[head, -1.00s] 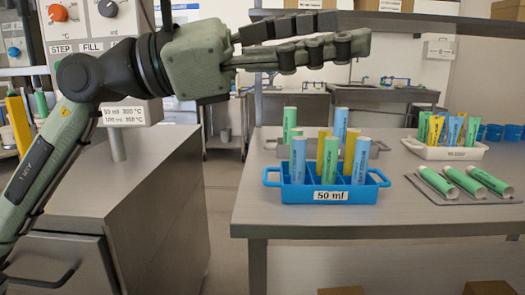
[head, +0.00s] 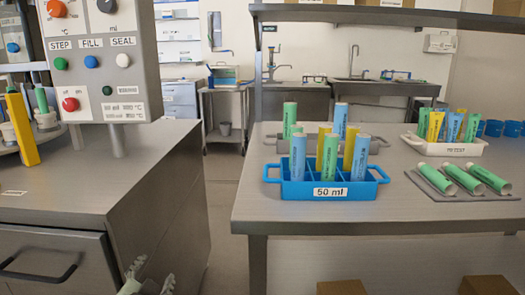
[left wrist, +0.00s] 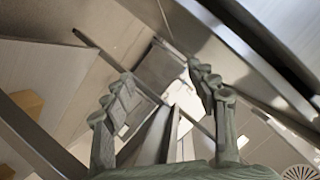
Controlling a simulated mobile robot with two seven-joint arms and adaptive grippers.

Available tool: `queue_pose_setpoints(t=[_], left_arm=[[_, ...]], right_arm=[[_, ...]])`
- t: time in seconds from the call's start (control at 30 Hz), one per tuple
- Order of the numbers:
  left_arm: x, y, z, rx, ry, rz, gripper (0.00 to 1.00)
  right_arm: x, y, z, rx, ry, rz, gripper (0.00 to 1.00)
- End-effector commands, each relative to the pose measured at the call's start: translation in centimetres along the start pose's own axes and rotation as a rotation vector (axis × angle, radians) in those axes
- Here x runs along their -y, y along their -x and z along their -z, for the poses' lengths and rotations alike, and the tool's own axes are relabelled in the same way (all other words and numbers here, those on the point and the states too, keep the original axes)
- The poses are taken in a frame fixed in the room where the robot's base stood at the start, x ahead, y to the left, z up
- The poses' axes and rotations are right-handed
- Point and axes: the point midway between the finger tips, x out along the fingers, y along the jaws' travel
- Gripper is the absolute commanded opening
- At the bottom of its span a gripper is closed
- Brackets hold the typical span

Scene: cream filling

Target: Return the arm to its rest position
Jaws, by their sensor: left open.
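My left gripper (head: 152,277) shows only by its fingertips at the bottom edge of the head view, low in front of the grey cabinet. The rest of that arm is out of the head view. In the left wrist view the two fingers (left wrist: 160,82) stand wide apart, with nothing between them. That gripper is open and empty. My right gripper is in neither view.
The grey cabinet (head: 160,185) with a drawer is at left, with the filling machine's button panel (head: 98,68) above it. At right, the steel table (head: 400,215) holds a blue 50 ml rack (head: 328,190), a white bin (head: 445,148) and several tubes. A floor gap separates cabinet and table.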

Motion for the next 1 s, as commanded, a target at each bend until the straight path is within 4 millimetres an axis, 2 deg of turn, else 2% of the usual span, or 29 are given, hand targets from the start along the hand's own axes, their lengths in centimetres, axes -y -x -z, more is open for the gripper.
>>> queue_pose_setpoints(t=[0.03, 0.13, 0.2, 0.3, 0.43, 0.5, 0.63, 1.0], left_arm=[[-1.9, 0.7, -3.4, 0.087, 0.041, -0.048, 0.58], [-5.4, 2.6, -9.4, 0.250, 0.119, -0.133, 0.58], [-7.8, 4.5, -13.5, 0.367, 0.169, -0.190, 0.58], [-11.1, 7.9, -18.7, 0.531, 0.238, -0.266, 0.58], [-14.3, 12.5, -23.8, 0.711, 0.307, -0.343, 0.58], [-15.5, 14.4, -25.5, 0.779, 0.331, -0.372, 0.58], [-16.7, 16.6, -27.2, 0.850, 0.358, -0.401, 0.58], [-16.9, 16.9, -27.5, 0.862, 0.362, -0.405, 0.58]], right_arm=[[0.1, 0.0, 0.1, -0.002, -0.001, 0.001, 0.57], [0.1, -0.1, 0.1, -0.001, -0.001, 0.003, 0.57], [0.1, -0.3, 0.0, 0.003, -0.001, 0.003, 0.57], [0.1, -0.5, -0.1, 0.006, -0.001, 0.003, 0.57], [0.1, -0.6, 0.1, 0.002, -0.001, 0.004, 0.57], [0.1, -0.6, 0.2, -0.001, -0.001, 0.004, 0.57], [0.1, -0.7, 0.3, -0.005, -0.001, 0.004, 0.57], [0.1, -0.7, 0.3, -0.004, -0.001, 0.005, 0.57]])
